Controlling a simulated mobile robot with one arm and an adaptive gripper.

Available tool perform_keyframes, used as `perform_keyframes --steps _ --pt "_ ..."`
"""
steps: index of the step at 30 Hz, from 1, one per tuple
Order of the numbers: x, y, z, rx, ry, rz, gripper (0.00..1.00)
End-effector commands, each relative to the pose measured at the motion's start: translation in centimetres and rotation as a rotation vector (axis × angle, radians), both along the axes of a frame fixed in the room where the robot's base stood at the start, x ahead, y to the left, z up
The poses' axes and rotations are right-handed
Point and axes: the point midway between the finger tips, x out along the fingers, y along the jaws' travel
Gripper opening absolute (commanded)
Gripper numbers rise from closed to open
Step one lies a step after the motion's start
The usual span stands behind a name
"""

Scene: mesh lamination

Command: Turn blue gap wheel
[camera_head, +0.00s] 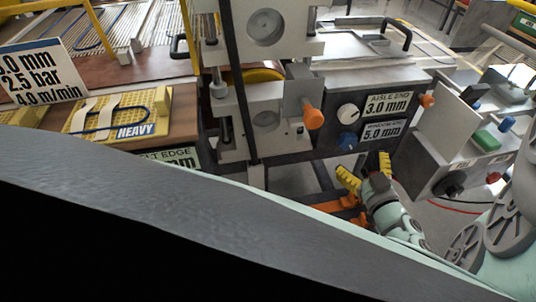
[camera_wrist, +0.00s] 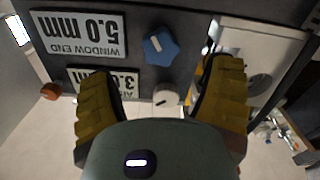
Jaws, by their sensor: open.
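The blue gap wheel (camera_head: 348,141) is a lobed knob on the dark front panel, beside the "WINDOW END 5.0 mm" label (camera_head: 383,130). In the wrist view the blue wheel (camera_wrist: 160,46) sits upper middle, ahead of the fingers and apart from them. A white knob (camera_head: 347,113) sits above it in the head view, by the "AISLE END 3.0 mm" label (camera_head: 388,104). My gripper (camera_head: 366,172) is open and empty, below and slightly right of the blue wheel. Its yellow ribbed fingers (camera_wrist: 165,90) stand wide apart in the wrist view.
An orange knob (camera_head: 314,118) sticks out left of the panel. A grey box with a green button (camera_head: 487,140) and a red-black cable stands right of my gripper. A yellow board marked "HEAVY" (camera_head: 120,113) lies at left. My own body covers the lower left.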

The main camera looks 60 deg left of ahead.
Motion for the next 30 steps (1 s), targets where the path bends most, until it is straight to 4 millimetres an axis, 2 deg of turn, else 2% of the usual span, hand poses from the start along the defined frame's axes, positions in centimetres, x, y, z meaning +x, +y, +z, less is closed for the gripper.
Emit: perform_keyframes --steps 1,6,12,18,26,30 --pt "0.5 1.1 0.1 0.002 -0.001 0.003 0.8" --pt "1.7 4.0 0.0 0.001 -0.001 0.0 0.8" --pt "2.6 6.2 -0.1 -0.001 -0.001 0.001 0.8" --pt "2.8 6.9 -0.1 -0.001 0.001 0.0 0.8" --pt "2.9 6.9 -0.1 -0.002 0.001 -0.001 0.81" --pt "2.9 6.8 -0.1 -0.001 0.001 -0.002 0.66"
